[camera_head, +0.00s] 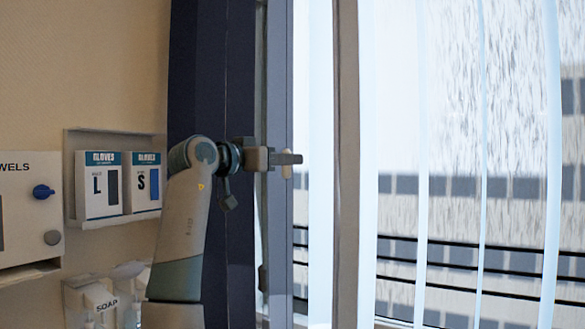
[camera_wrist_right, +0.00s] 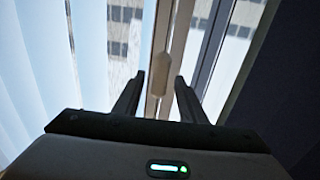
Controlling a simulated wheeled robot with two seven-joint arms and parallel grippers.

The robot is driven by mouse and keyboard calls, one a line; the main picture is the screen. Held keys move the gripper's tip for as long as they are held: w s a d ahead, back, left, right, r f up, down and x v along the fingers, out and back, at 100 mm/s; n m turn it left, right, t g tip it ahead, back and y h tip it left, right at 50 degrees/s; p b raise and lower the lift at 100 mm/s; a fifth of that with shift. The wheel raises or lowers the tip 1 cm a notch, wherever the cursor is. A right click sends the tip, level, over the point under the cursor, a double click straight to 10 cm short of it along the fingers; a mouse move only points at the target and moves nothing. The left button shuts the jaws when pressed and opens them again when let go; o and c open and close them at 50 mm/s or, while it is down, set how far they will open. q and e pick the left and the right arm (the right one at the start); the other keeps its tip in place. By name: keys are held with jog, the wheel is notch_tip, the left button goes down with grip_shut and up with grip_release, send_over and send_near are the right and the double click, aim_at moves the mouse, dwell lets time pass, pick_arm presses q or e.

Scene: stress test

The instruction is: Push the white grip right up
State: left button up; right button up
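The white grip (camera_wrist_right: 159,74) is a small pale, elongated block in the right wrist view, in front of the window frame strip. In the head view a small pale piece (camera_head: 287,172), which looks like the same grip, shows just under my right gripper's fingers. My right gripper (camera_head: 287,158) is level with it, in front of the window frame. In the wrist view the right gripper (camera_wrist_right: 160,80) is open, one finger to each side of the grip. I cannot tell whether the fingers touch it. My left gripper is not in view.
White vertical slats (camera_head: 421,160) hang across the window to the right. A dark curtain or panel (camera_head: 196,70) stands behind my arm. On the left wall are glove boxes (camera_head: 99,185), a towel dispenser (camera_head: 25,205) and a soap dispenser (camera_head: 100,303).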

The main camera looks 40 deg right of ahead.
jog(key=b+v, duration=0.4)
jog(key=v, duration=0.8)
jog(key=shift+s+a+r, duration=0.1)
